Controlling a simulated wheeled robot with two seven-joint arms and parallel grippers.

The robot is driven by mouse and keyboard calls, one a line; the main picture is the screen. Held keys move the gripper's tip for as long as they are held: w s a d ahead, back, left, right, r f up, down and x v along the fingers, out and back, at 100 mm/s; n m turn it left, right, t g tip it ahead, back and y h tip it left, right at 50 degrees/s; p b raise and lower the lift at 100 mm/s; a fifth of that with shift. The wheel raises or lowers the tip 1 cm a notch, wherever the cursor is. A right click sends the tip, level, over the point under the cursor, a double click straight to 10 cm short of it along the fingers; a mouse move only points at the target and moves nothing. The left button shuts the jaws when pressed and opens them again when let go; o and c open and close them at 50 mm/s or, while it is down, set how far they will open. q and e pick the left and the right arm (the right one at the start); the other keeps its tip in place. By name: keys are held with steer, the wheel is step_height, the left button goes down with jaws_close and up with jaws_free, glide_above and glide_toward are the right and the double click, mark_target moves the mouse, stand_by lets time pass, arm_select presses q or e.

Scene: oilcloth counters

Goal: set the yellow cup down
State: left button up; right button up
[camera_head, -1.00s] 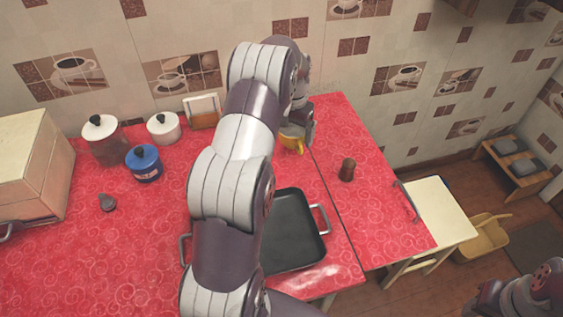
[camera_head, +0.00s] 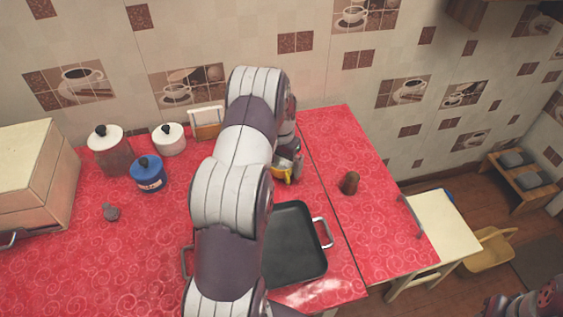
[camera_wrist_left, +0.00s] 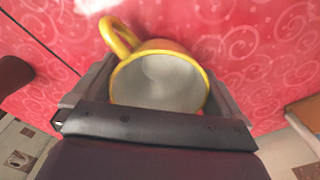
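The yellow cup (camera_head: 281,175) shows only in part in the head view, close to the seam between the two red countertops, behind the dark pan. In the left wrist view the cup (camera_wrist_left: 160,80) has a pale inside and a yellow rim, with its handle toward the upper left. My left gripper (camera_head: 292,166) has a finger on each side of the cup and appears shut on it. In the left wrist view the gripper (camera_wrist_left: 155,95) hides the cup's near side. I cannot tell whether the cup's base touches the counter.
The dark pan (camera_head: 296,245) lies in front of the cup. A brown cup-like object (camera_head: 350,183) stands to the right, beyond the seam. White-lidded jars (camera_head: 110,153), a blue jar (camera_head: 149,174) and a framed holder (camera_head: 207,122) stand at the left back. Red counter around the brown object is bare.

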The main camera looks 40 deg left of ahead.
arm_select(q)
steer(key=shift+r, duration=0.25)
step_height(320, 180, up, 12)
steer(key=p, duration=0.2)
steer(key=s+d+r+m, duration=0.1)
steer(key=s+d, duration=0.2)
steer(key=d, duration=0.4)
steer(key=s+d+r, duration=0.1)
steer(key=s+d, duration=0.2)
steer(key=d, duration=0.4)
steer(key=s+d+f+t, duration=0.1)
steer(key=s+d, duration=0.6)
steer(key=s, duration=0.4)
steer(key=shift+s+d+m, duration=0.2)
steer(key=shift+d+m, duration=0.05)
steer(key=shift+m, duration=0.05)
steer(key=shift+d, duration=0.1)
steer(key=shift+s, duration=0.1)
